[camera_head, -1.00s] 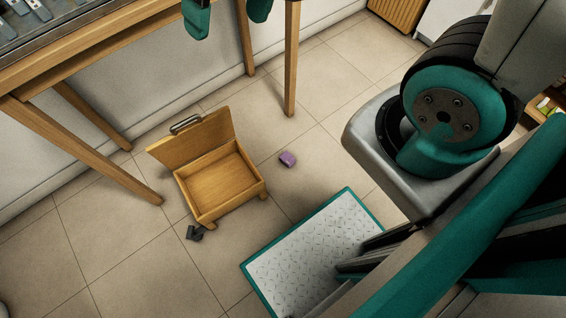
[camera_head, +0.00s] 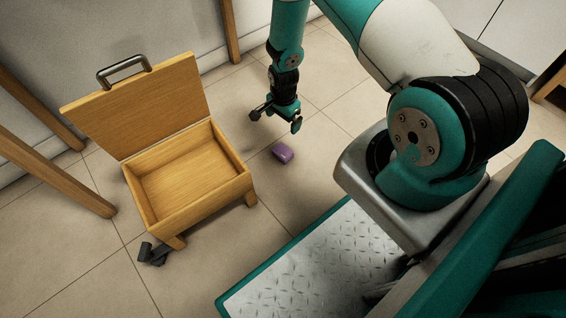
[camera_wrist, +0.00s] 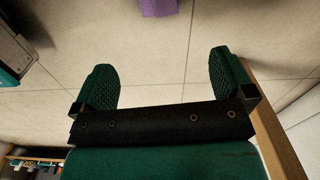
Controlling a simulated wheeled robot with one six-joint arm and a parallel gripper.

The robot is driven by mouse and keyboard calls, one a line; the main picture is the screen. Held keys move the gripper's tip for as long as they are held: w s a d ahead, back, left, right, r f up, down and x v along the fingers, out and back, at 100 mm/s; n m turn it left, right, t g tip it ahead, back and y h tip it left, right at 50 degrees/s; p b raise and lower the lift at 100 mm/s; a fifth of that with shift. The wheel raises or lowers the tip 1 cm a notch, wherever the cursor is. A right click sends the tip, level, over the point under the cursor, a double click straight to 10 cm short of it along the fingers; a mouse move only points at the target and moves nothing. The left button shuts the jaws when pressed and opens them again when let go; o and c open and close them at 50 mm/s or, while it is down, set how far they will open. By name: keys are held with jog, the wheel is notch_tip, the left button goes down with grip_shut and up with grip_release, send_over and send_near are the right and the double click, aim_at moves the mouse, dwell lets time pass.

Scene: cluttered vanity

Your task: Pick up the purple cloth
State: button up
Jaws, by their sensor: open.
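The purple cloth (camera_head: 283,152) is a small folded bundle lying on the tiled floor, to the right of the wooden box. My gripper (camera_head: 275,118) hangs above the floor, pointing down, just above the cloth in the head view. It is open and empty, and apart from the cloth. In the wrist view, the two green fingers of my gripper (camera_wrist: 161,85) are spread wide with bare floor between them. Part of the purple cloth (camera_wrist: 158,7) shows at the top edge of that view, beyond the fingertips and cut off by the frame.
An open wooden box (camera_head: 190,180) with its lid raised stands left of the cloth and is empty. A dark grey object (camera_head: 153,253) lies on the floor by its front leg. Wooden table legs (camera_head: 50,160) stand at the left. Floor around the cloth is clear.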

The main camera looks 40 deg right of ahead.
jog(key=b, duration=0.7)
send_near(283, 151)
jog(key=f, duration=0.5)
jog(key=shift+s+d+f, duration=0.1)
jog(key=shift+d+f, duration=0.05)
jog(key=shift+d, duration=0.05)
jog(key=f+b, duration=0.4)
jog(key=f, duration=0.1)
jog(key=shift+a+f+b, duration=0.15)
jog(key=shift+a+b, duration=0.15)
jog(key=c, duration=0.9)
